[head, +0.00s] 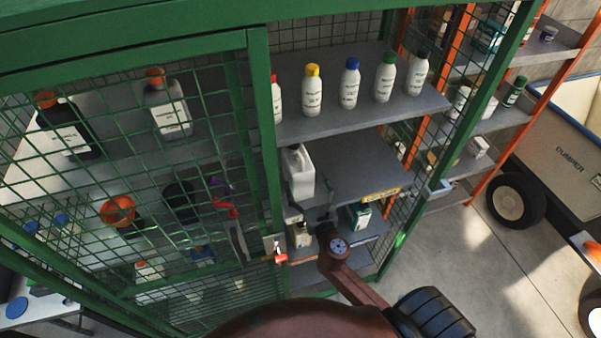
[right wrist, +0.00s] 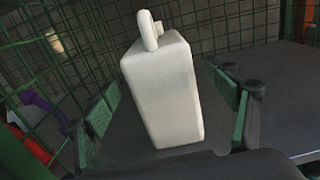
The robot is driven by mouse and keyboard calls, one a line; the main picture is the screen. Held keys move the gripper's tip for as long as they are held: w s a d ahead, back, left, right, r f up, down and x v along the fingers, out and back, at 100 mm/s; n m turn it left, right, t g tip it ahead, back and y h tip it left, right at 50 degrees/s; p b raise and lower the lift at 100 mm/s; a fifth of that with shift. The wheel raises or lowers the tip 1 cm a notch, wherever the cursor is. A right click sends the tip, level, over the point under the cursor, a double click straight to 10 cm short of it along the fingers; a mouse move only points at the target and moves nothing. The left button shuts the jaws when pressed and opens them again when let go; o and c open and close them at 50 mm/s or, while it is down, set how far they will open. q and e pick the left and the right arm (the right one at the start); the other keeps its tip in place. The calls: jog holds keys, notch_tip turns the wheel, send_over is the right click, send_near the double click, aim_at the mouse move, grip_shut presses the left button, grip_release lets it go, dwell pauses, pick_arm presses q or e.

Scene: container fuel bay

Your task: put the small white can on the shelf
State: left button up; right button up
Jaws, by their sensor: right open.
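The small white can (head: 300,172), a boxy jug with a handle on top, stands upright at the left end of the grey middle shelf (head: 350,165) in the head view. In the right wrist view the can (right wrist: 165,90) stands between the two fingers of my right gripper (right wrist: 168,115). The fingers are spread, with a visible gap on each side near the can's top part. In the head view my right gripper (head: 311,211) is at the shelf's front edge, just in front of the can. The can's base is partly hidden. My left gripper is not in view.
Several capped bottles (head: 350,85) line the upper shelf (head: 400,112). A green mesh door (head: 130,180) and its post (head: 268,130) stand close left of the can. That shelf is clear right of the can.

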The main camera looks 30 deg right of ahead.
jog(key=shift+v, duration=1.95)
